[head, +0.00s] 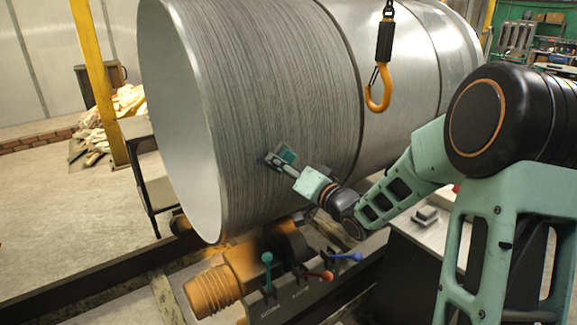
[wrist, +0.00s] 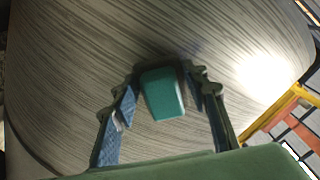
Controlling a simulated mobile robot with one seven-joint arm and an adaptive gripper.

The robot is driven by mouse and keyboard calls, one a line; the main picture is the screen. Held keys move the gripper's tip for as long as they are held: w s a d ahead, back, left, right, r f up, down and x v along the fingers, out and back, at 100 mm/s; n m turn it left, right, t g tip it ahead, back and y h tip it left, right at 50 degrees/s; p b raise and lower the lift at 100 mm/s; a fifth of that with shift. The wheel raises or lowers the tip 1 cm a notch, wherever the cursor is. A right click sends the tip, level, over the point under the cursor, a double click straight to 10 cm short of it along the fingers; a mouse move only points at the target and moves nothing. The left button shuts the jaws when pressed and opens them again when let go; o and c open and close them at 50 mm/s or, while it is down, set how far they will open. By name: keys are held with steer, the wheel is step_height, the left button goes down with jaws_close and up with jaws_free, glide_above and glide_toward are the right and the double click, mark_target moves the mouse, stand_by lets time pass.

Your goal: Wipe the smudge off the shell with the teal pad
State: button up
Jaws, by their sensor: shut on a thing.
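The shell (head: 280,70) is a large grey metal cylinder lying on its side, with brushed lines around it. It fills most of the wrist view (wrist: 80,50). My gripper (head: 279,160) is at the lower near side of the shell. It is shut on the teal pad (head: 287,154), which shows between the two fingers in the wrist view (wrist: 163,95). The pad's far end is at or very close to the shell; I cannot tell whether it touches. A faint dark patch, perhaps the smudge (head: 270,150), shows beside the pad, partly hidden by pad and fingers.
An orange hook (head: 378,92) hangs in front of the shell, above my arm. Below are an orange roller drive (head: 215,290) and levers with teal (head: 267,258), red (head: 327,275) and blue (head: 350,257) handles. A yellow post (head: 93,70) stands left. Open floor lies left.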

mark_target(250, 170)
steer(key=shift+s+a+b, duration=0.3)
steer(key=shift+s+a, duration=0.45)
steer(key=shift+a, duration=0.3)
steer(key=shift+s+a+b, duration=0.25)
steer(key=shift+s+a, duration=0.45)
steer(key=shift+a, duration=0.35)
steer(key=shift+s+a+b, duration=0.3)
steer(key=shift+s+a, duration=0.45)
steer(key=shift+a, duration=0.3)
steer(key=p+v, duration=0.1)
steer(key=v, duration=0.5)
steer(key=shift+d, duration=0.15)
steer(key=p+v, duration=0.1)
steer(key=v, duration=0.2)
